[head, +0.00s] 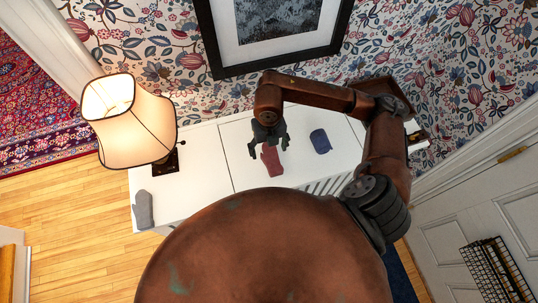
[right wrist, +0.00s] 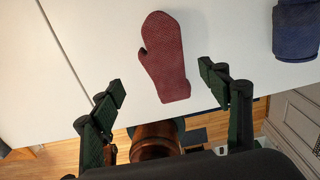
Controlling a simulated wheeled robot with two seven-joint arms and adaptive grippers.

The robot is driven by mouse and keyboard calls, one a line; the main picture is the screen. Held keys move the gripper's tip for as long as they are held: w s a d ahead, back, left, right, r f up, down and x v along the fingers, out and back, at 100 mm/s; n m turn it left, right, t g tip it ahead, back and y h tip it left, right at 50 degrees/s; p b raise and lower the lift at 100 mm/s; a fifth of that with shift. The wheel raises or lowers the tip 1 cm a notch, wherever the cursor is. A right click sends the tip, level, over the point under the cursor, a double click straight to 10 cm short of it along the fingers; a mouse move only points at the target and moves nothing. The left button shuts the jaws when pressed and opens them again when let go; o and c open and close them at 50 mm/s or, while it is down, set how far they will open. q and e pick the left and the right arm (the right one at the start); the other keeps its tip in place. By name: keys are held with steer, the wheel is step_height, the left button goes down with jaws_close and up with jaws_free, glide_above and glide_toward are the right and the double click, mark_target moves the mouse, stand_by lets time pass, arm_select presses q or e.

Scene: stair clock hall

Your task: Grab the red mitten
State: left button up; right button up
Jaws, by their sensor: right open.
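The red mitten (head: 271,159) lies flat on the white cabinet top, near its middle. In the right wrist view the red mitten (right wrist: 164,58) lies with its thumb toward the left and its cuff end toward my fingers. My right gripper (head: 268,144) is open and empty above the cabinet. In the right wrist view its two fingertips (right wrist: 160,82) stand apart, one to each side of the mitten's cuff end, with no contact visible. In the head view the gripper hides part of the mitten's upper end. My left gripper does not show.
A blue rolled item (head: 320,141) lies right of the mitten, and a grey mitten (head: 144,209) at the cabinet's left end. A lit lamp (head: 125,120) stands on the left part of the white cabinet top (head: 205,165). A framed picture (head: 275,35) hangs behind.

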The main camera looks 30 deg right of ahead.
mark_target(270, 155)
steer(key=f, duration=0.2)
steer(key=f+p, duration=0.1)
steer(key=f, duration=0.2)
steer(key=shift+w+d+f, duration=0.3)
steer(key=shift+d+f, duration=0.1)
steer(key=shift+c, duration=0.5)
steer(key=c, duration=1.2)
steer(key=shift+r, duration=0.1)
